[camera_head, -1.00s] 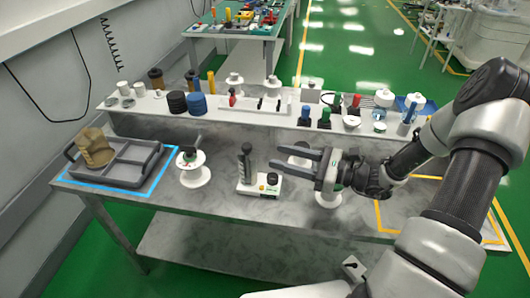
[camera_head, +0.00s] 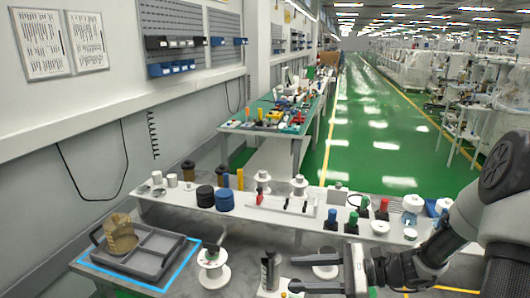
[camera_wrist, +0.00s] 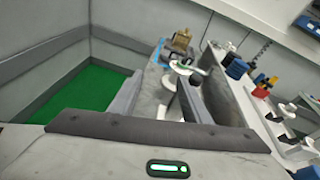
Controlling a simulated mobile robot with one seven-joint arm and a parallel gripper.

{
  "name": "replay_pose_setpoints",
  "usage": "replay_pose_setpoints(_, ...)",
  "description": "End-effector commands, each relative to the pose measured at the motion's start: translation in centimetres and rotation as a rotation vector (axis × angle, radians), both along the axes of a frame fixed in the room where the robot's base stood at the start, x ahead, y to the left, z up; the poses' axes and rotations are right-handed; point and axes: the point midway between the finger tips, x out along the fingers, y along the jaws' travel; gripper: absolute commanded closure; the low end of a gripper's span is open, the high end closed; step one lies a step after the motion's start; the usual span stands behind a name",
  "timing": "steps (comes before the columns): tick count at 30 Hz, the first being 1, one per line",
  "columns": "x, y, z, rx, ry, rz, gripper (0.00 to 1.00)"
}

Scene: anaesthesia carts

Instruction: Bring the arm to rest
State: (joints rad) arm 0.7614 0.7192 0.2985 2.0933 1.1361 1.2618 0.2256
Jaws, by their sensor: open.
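My gripper (camera_head: 318,271) is at the lower right of the head view, held above the bench and pointing left. Its two fingers are spread apart with nothing between them. In the wrist view the two fingers (camera_wrist: 160,100) also stand apart, and white spools on the bench show beyond them. My arm runs in from the right edge. How far the fingers are above the bench I cannot tell.
A grey tray (camera_head: 160,262) with a tan object (camera_head: 119,234) in it stands at the left inside blue tape. A white spool (camera_head: 213,268) and a dark upright device (camera_head: 268,270) stand left of my gripper. A raised shelf (camera_head: 160,207) with several bottles and spools runs behind.

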Motion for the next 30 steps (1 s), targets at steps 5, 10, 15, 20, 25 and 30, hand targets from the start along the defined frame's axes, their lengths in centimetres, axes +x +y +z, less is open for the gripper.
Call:
replay_pose_setpoints(5, -5.3, 3.2, 3.9, -0.373, -0.164, 0.320, 0.57)
replay_pose_setpoints(10, -9.5, 3.6, 7.2, -0.697, -0.358, 0.574, 0.57)
replay_pose_setpoints(15, -12.5, 2.6, 11.4, -1.002, -0.599, 0.773, 0.57)
replay_pose_setpoints(20, -14.5, 1.3, 15.8, -1.256, -0.854, 0.901, 0.57)
replay_pose_setpoints(25, -16.0, -1.2, 19.7, -1.464, -1.051, 0.992, 0.57)
replay_pose_setpoints(30, -17.0, -3.3, 21.3, -1.576, -1.114, 1.060, 0.57)
